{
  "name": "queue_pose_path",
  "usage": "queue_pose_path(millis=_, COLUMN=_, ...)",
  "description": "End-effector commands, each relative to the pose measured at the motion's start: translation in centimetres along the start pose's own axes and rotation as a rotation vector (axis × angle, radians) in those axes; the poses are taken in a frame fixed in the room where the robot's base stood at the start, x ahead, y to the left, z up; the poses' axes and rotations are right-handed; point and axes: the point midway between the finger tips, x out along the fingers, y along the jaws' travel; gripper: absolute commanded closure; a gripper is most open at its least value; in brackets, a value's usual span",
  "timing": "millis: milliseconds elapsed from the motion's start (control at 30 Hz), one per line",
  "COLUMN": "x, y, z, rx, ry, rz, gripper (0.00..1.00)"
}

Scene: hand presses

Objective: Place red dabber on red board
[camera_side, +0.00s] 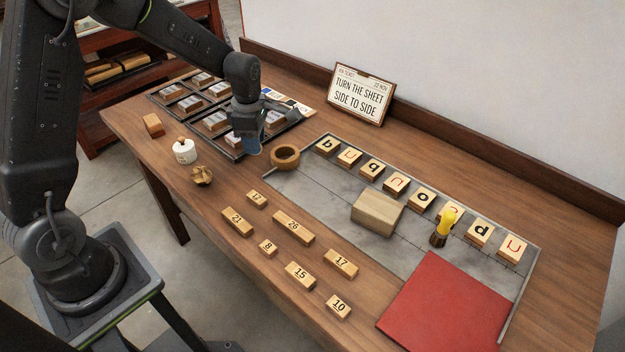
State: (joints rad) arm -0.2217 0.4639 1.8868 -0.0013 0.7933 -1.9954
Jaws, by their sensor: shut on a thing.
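The red board (447,306) lies flat at the front right, over the near right corner of the grey slab, with its top bare. A dabber-like tool with a yellow handle (449,216) and a dark brown base stands on the slab just behind the board; I see no red on it. My gripper (251,135) is at the right side of the dark tray, far to the left of the board. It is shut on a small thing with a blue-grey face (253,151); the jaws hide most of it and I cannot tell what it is.
The grey slab (318,197) holds a wooden ring (285,156), a wooden block (377,213) and a row of letter tiles. Several numbered blocks lie in front. A white pot (184,151) stands left of the dark tray (172,117). A sign (360,95) stands behind.

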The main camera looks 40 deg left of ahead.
Motion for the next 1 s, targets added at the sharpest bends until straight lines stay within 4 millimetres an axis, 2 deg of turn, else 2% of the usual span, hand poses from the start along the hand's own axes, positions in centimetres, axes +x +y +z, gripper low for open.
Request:
queue_pose_path(millis=133, x=-0.2, y=0.1, z=-0.2, rx=0.005, ry=0.000, rz=0.001, gripper=0.92)
queue_pose_path(millis=233, x=-0.2, y=-0.2, z=1.0, rx=0.057, ry=0.000, rz=0.001, gripper=0.92)
queue_pose_path(millis=367, x=-0.4, y=-1.2, z=5.0, rx=0.227, ry=-0.001, rz=0.002, gripper=0.92)
queue_pose_path(millis=433, x=-0.5, y=-2.4, z=8.2, rx=0.362, ry=-0.001, rz=0.002, gripper=0.92)
queue_pose_path(millis=567, x=-0.7, y=-5.6, z=14.2, rx=0.636, ry=0.000, rz=0.001, gripper=0.92)
queue_pose_path(millis=700, x=-1.0, y=-10.0, z=20.0, rx=0.917, ry=0.000, rz=0.003, gripper=0.92)
queue_pose_path(millis=833, x=-1.1, y=-14.3, z=24.1, rx=1.143, ry=0.001, rz=0.002, gripper=0.92)
queue_pose_path(millis=1000, x=-1.3, y=-18.6, z=27.2, rx=1.342, ry=0.002, rz=0.002, gripper=0.92)
